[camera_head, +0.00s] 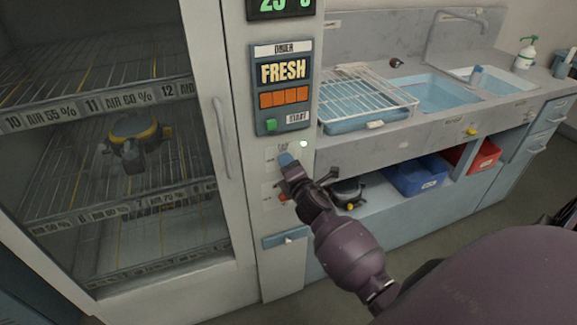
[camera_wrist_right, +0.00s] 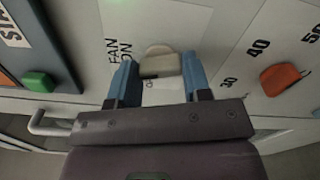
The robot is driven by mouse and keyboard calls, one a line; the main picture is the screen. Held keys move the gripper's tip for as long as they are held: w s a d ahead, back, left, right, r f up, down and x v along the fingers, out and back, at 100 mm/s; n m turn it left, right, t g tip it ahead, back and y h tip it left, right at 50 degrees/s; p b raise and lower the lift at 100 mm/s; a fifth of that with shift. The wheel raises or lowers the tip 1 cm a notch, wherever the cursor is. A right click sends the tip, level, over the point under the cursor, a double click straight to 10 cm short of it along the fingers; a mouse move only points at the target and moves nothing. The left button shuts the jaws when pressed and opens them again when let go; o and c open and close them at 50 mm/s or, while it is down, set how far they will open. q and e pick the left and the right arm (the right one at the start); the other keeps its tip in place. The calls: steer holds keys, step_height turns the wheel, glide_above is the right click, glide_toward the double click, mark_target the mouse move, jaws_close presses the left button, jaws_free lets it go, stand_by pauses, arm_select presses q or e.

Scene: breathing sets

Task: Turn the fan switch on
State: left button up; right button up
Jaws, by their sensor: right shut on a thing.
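The fan switch (camera_wrist_right: 160,60) is a small beige lever on a pale plate, beside the label "FAN ON" in the right wrist view. My right gripper (camera_wrist_right: 158,78) has its blue fingers on either side of the switch and is shut on it. In the head view, my right gripper (camera_head: 287,160) is against the narrow control panel (camera_head: 270,205) of the cabinet and hides the switch. A small round light (camera_head: 304,144) glows pale green just above and right of the fingers. My left gripper is not in view.
An orange knob (camera_wrist_right: 280,78) with a number scale sits beside the switch. A green start button (camera_wrist_right: 38,82) is on the other side. A glass-doored drying cabinet (camera_head: 222,140) stands left. A sink counter (camera_head: 390,150) with a wire rack (camera_head: 365,95) is right.

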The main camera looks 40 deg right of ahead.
steer(key=shift+m, duration=1.9)
steer(key=o, duration=0.9)
steer(key=v, duration=1.1)
steer(key=shift+d+p, duration=0.1)
steer(key=shift+p, duration=0.25)
steer(key=shift+w+f+m, duration=0.1)
steer(key=shift+m, duration=0.2)
